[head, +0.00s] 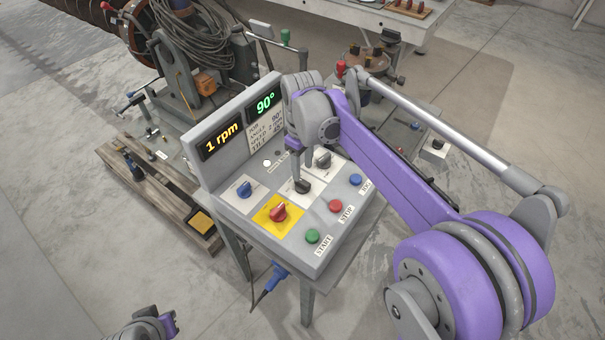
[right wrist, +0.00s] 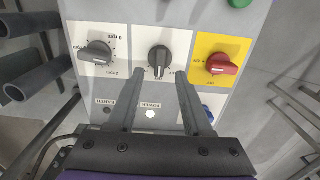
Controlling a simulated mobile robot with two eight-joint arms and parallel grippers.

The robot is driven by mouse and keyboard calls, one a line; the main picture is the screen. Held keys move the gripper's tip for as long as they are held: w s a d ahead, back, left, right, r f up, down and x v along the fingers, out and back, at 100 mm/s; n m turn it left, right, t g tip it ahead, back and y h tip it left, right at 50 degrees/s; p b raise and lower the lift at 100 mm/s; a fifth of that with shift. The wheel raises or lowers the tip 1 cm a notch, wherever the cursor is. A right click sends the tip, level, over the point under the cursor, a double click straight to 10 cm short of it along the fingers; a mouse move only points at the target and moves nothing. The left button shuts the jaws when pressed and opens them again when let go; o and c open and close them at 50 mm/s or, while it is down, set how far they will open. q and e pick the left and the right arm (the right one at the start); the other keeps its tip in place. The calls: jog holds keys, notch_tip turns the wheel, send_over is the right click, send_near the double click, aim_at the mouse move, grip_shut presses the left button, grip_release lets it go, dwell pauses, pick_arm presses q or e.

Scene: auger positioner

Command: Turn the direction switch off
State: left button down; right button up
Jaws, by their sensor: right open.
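The dark knob (right wrist: 159,59) on the middle white plate looks like the direction switch; its small lettering is hard to read. Its grip stands roughly upright in the right wrist view. In the head view the knob (head: 303,187) shows just below my right gripper (head: 298,178). My right gripper (right wrist: 161,76) is open, with its two fingers apart near the lower left and lower right of the knob. I cannot tell whether they touch it. Part of my left arm shows at the bottom edge of the head view; its jaws do not show.
A speed knob (right wrist: 96,52) and a red switch on a yellow plate (right wrist: 221,64) flank the middle knob closely. The console (head: 292,244) also bears a green button (head: 312,236), a red button (head: 335,205) and blue controls (head: 245,190). Displays (head: 220,142) read 1 rpm and 90°.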

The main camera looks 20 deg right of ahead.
aim_at(303, 181)
pick_arm(q)
jog(key=shift+w+r, duration=0.1)
jog(key=shift+r, duration=0.15)
pick_arm(e)
notch_tip(303, 181, up, 6)
jog(key=shift+f, duration=0.1)
dwell(0.4)
